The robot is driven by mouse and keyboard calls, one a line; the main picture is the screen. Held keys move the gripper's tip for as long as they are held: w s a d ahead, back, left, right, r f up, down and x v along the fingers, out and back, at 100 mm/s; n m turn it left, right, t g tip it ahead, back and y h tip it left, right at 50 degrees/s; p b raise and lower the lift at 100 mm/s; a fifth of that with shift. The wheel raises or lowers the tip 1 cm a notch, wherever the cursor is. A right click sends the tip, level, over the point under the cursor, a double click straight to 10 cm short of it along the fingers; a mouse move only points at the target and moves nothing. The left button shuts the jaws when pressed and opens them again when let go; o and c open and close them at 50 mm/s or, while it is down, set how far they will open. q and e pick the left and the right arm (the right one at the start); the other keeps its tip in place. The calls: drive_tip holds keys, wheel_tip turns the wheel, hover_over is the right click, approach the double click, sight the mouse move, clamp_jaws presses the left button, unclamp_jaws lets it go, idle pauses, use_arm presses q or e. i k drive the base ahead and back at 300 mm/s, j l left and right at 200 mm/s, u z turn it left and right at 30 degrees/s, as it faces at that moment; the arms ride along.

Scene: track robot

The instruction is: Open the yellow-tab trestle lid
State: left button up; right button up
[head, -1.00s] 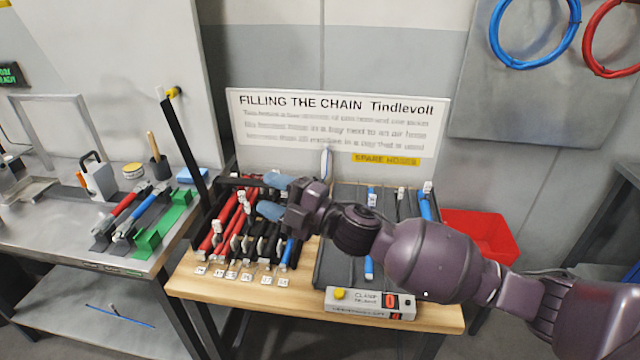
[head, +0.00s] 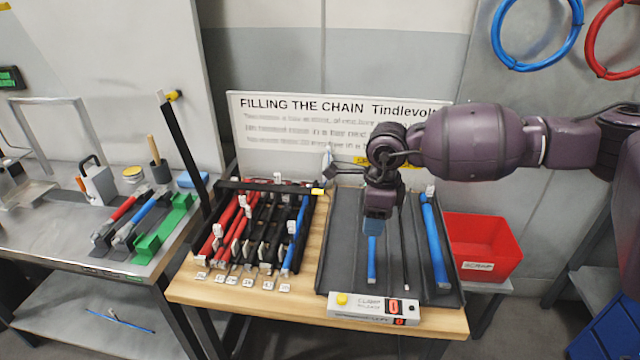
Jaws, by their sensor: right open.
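The trestle (head: 262,240) is a black rack on the wooden bench, with red, black and blue hoses lying side by side in it. A black bar (head: 262,186) lies flat across its back, with a yellow tab (head: 319,191) at its right end. A second black bar (head: 186,150) stands steeply raised at the left, with a yellow tip (head: 175,95). My right gripper (head: 374,232) is open and points down over the dark tray, right of the flat bar's tab and apart from it. It covers part of a blue hose below. My left gripper is out of view.
The dark tray (head: 405,275) holds blue and black hoses. A clamp release box (head: 372,309) stands at its front. A sign (head: 300,120) stands behind the bench. A red bin (head: 485,245) is at the right, and a metal table (head: 60,235) with tools is at the left.

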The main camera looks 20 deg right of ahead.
sight(223, 184)
drive_tip(key=i, duration=0.95)
